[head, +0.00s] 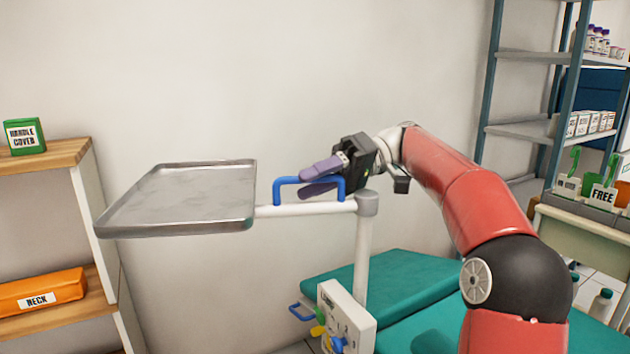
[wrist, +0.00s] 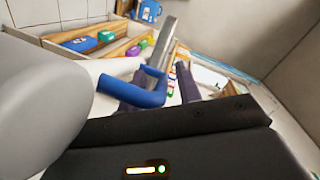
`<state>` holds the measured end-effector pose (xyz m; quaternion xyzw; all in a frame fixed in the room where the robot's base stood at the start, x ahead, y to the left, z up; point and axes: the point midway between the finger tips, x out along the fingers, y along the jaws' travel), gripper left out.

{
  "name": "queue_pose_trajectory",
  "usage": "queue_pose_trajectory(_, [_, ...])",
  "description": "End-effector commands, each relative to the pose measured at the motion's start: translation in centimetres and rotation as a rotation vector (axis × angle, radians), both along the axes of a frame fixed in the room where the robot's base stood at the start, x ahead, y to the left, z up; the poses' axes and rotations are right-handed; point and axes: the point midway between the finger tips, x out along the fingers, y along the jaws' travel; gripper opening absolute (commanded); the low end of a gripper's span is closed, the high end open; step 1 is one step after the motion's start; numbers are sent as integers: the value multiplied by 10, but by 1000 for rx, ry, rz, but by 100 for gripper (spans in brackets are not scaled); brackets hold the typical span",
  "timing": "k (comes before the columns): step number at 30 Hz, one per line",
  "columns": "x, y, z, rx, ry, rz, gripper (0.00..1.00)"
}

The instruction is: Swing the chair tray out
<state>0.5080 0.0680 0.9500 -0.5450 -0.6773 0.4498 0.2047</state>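The chair tray (head: 185,195) is a flat grey metal tray on the end of a white swing arm (head: 305,209), reaching left from a white post (head: 364,250). A blue loop handle (head: 282,190) stands on the swing arm, near the post. My gripper (head: 303,184) is at the handle, its purple fingers pointing left. In the head view one finger shows above the handle's top bar and one below it. In the wrist view the fingers (wrist: 155,76) are apart and the blue handle (wrist: 133,92) crosses near the left finger. Contact cannot be told.
A wooden shelf with a green box (head: 24,136) and an orange box (head: 42,290) stands left of the tray. A teal chair (head: 400,280) and a control panel (head: 345,318) are below. A metal rack (head: 525,130) stands right. Bare wall is behind.

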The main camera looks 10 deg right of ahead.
Motion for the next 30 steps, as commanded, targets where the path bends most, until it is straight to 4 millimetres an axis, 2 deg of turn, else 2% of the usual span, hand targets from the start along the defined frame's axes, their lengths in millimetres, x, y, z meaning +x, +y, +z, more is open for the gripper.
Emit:
queue_pose_trajectory(8, [3,-5,2,1,0,-4,34])
queue_pose_trajectory(18, [19,-53,15,5,-1,-3,34])
queue_pose_trajectory(24, [24,-68,16,2,0,0,34])
queue_pose_trajectory(30, [25,-72,17,1,0,-2,34])
